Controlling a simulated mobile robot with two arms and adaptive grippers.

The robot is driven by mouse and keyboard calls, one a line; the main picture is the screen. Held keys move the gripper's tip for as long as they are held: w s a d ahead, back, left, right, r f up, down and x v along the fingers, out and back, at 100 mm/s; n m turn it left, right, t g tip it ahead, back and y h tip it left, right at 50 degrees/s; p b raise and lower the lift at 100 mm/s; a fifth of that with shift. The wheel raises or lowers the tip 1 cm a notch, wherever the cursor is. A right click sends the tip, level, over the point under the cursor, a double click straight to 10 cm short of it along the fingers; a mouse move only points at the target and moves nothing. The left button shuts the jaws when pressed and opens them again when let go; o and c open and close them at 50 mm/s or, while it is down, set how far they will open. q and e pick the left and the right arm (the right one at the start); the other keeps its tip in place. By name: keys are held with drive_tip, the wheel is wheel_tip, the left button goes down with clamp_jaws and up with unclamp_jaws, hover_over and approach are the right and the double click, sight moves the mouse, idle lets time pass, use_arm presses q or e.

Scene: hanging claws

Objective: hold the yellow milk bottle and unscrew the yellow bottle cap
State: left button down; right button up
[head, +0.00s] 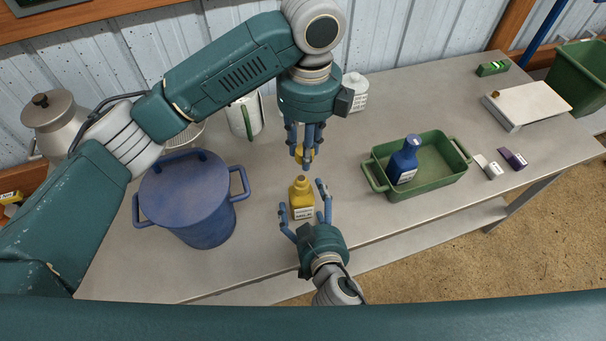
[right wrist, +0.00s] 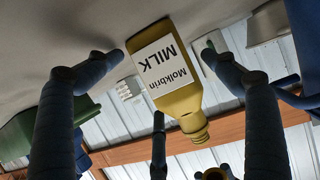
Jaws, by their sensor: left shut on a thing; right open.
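The yellow milk bottle (head: 301,194) stands upright on the table, its neck bare and threaded. It appears upside down in the right wrist view (right wrist: 178,95), with its white label facing the camera. My left gripper (head: 304,160) points down above the bottle, shut on the yellow bottle cap (head: 300,151). The cap is clear of the neck and partly hidden by the fingers; part of it shows at the bottom of the right wrist view (right wrist: 214,174). My right gripper (head: 305,208) is open, its fingers spread on either side of the bottle.
A blue pot (head: 190,199) stands left of the bottle. A green tray (head: 433,183) holding a blue bottle (head: 403,160) is on the right. A white mug (head: 243,117) and a white container (head: 354,91) stand behind. Bare table lies between the bottle and the tray.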

drive_tip(key=v, duration=1.2)
